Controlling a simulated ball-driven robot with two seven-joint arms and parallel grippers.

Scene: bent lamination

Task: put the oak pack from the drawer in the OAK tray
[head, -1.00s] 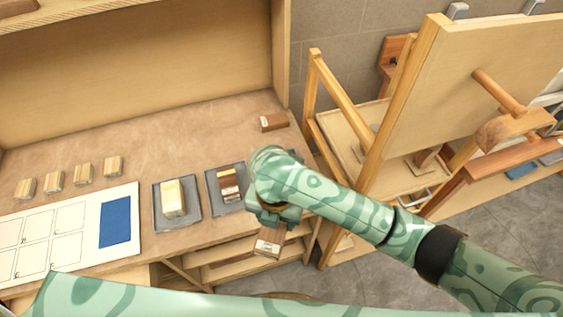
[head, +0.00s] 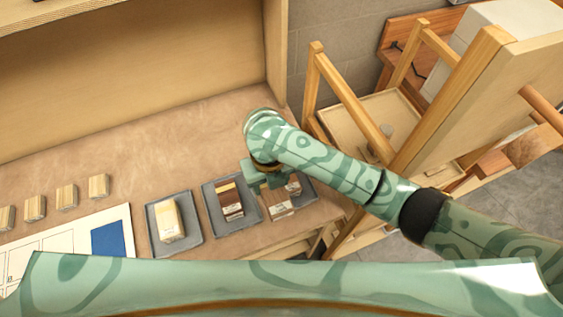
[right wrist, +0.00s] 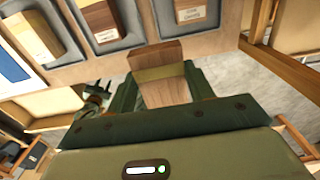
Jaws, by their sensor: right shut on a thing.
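My right gripper (head: 268,180) is shut on a brown wooden pack (head: 281,208) with a pale front. It holds this pack over the front part of the right grey tray (head: 311,194); I cannot tell whether they touch. In the right wrist view the held pack (right wrist: 165,88) sits between the two green fingers. Another brown pack (head: 293,187) with a pale label lies in the right tray; it also shows in the right wrist view (right wrist: 192,12). Tray markings are not readable.
The middle grey tray (head: 214,225) holds a dark brown pack (head: 230,201). The left grey tray (head: 157,243) holds a pale pack (head: 169,220). Several small wood blocks stand at the left by a white sheet (head: 60,232). A wooden frame (head: 345,100) stands close right of my arm.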

